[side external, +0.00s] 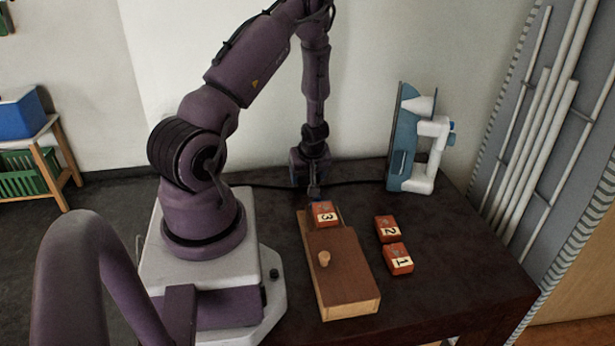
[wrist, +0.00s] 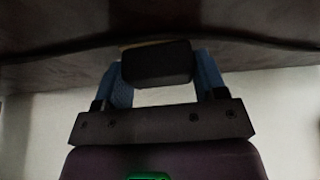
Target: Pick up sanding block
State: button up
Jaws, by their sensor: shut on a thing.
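A red-orange block marked 3 (side external: 325,213) is at the far end of a brown wooden box (side external: 345,275) on the dark table. My gripper (side external: 315,197) reaches down from above and behind this block. In the wrist view a dark block (wrist: 157,65) sits between the two blue fingers, which are shut on it. Two similar red blocks, one marked 2 (side external: 387,229) and one marked 1 (side external: 398,259), lie on the table to the right.
The box has a small wooden knob (side external: 324,259) on top. A teal and white upright device (side external: 405,150) stands at the table's back right. The dark table (side external: 455,245) is clear to the right of the red blocks. A pale wall is behind.

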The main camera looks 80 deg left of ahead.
jog(key=shift+r, duration=0.15)
jog(key=shift+r, duration=4.85)
